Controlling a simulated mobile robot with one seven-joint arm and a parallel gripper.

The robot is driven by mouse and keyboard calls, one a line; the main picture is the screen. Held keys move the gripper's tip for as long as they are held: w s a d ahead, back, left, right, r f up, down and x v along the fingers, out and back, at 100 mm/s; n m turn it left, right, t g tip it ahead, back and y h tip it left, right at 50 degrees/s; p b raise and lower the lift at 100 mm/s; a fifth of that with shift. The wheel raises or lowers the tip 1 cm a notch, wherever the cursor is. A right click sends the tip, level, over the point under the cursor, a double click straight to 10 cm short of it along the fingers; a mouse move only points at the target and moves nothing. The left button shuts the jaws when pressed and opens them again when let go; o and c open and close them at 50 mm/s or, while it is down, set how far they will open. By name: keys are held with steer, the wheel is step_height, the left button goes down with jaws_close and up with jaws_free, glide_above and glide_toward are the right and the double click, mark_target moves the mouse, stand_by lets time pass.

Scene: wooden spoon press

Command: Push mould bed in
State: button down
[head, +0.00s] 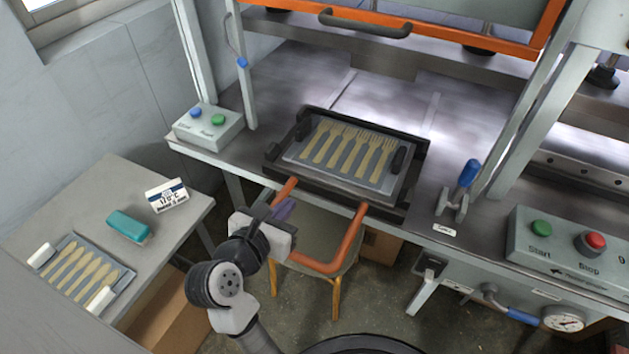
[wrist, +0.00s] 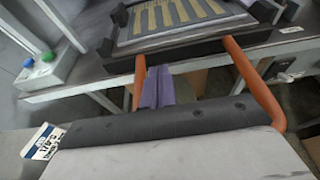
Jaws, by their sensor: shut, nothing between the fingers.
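The mould bed (head: 277,165) is a dark frame at the front of the press table, holding a grey tray (head: 380,184) of several wooden forks. In the wrist view the mould bed (wrist: 120,65) is at the top. An orange U-shaped handle (head: 352,238) sticks out from its front edge over the floor. My gripper (head: 283,209) is shut and empty, with purple fingers beside the left bar of the handle. In the wrist view the fingers (wrist: 158,88) point toward the bed's front edge, between the two bars. Whether they touch the handle or bed, I cannot tell.
The press's raised orange guard (head: 440,32) with a dark handle is behind. A two-button box (head: 208,126) stands left and a blue-handled clamp (head: 462,185) right. A side table (head: 165,238) holds another spoon tray. A stool (head: 310,268) stands below the handle.

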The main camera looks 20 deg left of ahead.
mark_target(312, 178)
steer(key=b+x, duration=0.8)
steer(key=b, duration=0.2)
steer(key=shift+r, duration=0.15)
steer(key=shift+x, duration=0.8)
steer(key=shift+w+a, duration=0.1)
steer(key=shift+a, duration=0.05)
